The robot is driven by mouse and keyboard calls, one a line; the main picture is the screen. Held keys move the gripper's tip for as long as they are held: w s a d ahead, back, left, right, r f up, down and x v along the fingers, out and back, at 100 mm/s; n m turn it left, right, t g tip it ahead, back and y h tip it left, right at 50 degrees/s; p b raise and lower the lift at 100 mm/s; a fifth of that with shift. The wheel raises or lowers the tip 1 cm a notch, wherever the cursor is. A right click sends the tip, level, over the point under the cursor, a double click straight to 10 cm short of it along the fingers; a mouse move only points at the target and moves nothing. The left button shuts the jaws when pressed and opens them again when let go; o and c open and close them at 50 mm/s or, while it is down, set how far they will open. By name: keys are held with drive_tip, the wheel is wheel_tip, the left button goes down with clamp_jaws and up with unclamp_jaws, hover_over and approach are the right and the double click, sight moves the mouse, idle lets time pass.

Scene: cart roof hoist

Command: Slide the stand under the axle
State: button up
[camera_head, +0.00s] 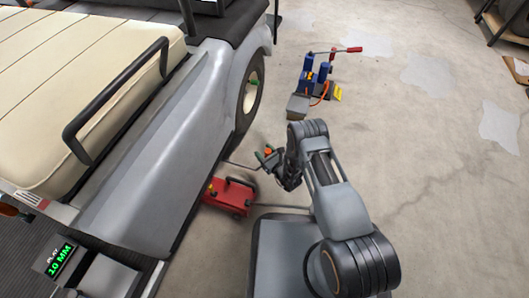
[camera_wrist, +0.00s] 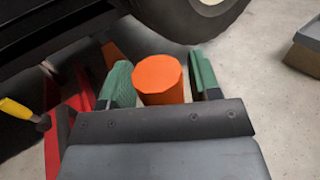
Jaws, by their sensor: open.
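My gripper (camera_head: 268,155) is low beside the cart, just behind the wheel. In the wrist view, its green finger pads (camera_wrist: 160,84) are apart, with an upright orange cylinder (camera_wrist: 160,78) between them. I cannot tell whether the pads touch it, and its lower part is hidden by my gripper. The orange top also shows in the head view (camera_head: 267,151). A red unit (camera_head: 228,196) with a black handle sits at the cart's lower edge; its red part (camera_wrist: 58,130) shows left of my gripper. I cannot tell which part is the stand. The axle is hidden under the cart (camera_head: 190,120).
The cart wheel (camera_head: 252,94) stands close ahead of my gripper. A blue device (camera_head: 310,78) with a red-handled lever and a grey block (camera_head: 298,105) are on the floor farther off. The floor at right is mostly clear.

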drive_tip(key=shift+d, duration=0.15)
drive_tip(key=p+v, duration=0.3)
drive_tip(key=v, duration=0.4)
drive_tip(key=shift+s, duration=0.25)
idle(0.3)
